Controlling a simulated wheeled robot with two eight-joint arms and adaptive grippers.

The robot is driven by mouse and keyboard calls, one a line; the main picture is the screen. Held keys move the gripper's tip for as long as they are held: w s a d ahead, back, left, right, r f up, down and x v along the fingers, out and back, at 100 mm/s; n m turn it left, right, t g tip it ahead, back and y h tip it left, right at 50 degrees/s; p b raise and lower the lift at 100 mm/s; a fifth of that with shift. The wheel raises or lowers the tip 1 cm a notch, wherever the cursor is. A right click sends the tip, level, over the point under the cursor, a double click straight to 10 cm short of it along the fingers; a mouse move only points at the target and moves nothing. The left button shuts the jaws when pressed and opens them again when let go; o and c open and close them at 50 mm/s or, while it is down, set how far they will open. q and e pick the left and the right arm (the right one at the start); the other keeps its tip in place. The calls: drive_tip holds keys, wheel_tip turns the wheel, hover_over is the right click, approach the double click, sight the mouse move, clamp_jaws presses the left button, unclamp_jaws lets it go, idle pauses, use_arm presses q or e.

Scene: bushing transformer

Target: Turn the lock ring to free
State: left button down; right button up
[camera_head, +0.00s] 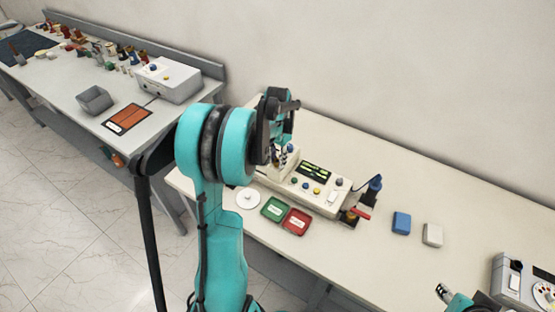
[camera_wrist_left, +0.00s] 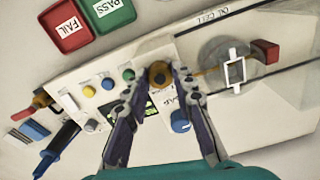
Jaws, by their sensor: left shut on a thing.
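The tester (camera_head: 314,185) is a long pale unit with a lit display, on the bench. In the left wrist view a round brass-coloured ring (camera_wrist_left: 160,73), which looks like the lock ring, sits on its panel. My left gripper (camera_head: 280,157) reaches down over the tester's left part; in the left wrist view its two fingers (camera_wrist_left: 158,76) are shut on the ring, one on each side. The ring's marking is too small to read. In the head view the arm and fingers hide the ring. My right gripper (camera_head: 445,292) shows only partly at the lower right edge.
A blue knob (camera_wrist_left: 181,122) lies close to the fingers, and the oil cell with a red block (camera_wrist_left: 265,53) beyond. Green PASS (camera_head: 274,209) and red FAIL (camera_head: 296,222) trays sit in front. Blue (camera_head: 401,223) and white (camera_head: 432,235) blocks stand right, with clear bench around.

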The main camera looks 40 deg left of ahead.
sight(277, 161)
use_arm(q)
drive_tip(key=n, duration=0.5)
drive_tip(key=shift+n+b, duration=0.3)
drive_tip(key=n, duration=0.5)
idle(0.4)
drive_tip(key=c, duration=1.3)
unclamp_jaws()
drive_tip(key=shift+o, duration=0.2)
wheel_tip(277, 161, up, 12)
